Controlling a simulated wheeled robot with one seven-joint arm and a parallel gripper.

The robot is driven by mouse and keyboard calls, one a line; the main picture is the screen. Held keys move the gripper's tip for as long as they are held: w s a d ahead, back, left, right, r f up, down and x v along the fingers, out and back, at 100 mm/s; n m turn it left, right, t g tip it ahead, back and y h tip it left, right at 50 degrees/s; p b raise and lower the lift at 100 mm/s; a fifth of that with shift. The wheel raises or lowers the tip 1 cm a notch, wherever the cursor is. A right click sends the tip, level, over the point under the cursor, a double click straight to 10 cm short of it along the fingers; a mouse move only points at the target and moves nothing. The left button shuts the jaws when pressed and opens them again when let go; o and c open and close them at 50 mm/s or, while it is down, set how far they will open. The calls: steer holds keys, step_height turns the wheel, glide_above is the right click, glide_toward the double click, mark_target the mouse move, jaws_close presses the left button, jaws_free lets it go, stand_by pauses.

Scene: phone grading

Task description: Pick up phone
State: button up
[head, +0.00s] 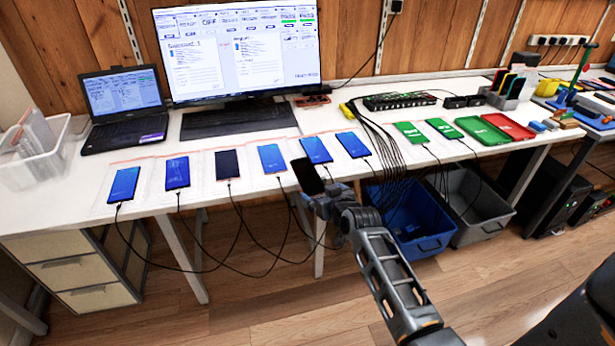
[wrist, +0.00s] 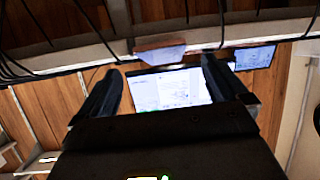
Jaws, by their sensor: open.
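Blue-screened phones lie in a row along the front of the white table in the head view: far left (head: 124,184), then one (head: 177,172), a dark-screened phone (head: 227,164), and blue ones (head: 271,158), (head: 316,150) and (head: 353,145). Black cables hang from them. My gripper (head: 305,172) is at the table's front edge, by the middle of the row; its fingers are hard to make out there. In the wrist view my gripper (wrist: 162,66) is open, with the monitor showing between its fingers. A bluish slab (wrist: 160,54) lies beyond the fingertips; I cannot tell if it is a phone.
Behind the row are a laptop (head: 124,105), a monitor (head: 240,55) and a keyboard (head: 238,120). Green phones (head: 411,133), a green tray (head: 482,130) and a red tray (head: 509,126) lie to the right. Blue (head: 408,225) and grey (head: 470,205) bins stand below the table.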

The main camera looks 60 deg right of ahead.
mark_target(314, 187)
steer(key=shift+x, duration=2.3)
steer(key=shift+a+f, duration=0.1)
steer(key=shift+c, duration=0.2)
steer(key=c, duration=1.2)
steer(key=shift+c, duration=0.2)
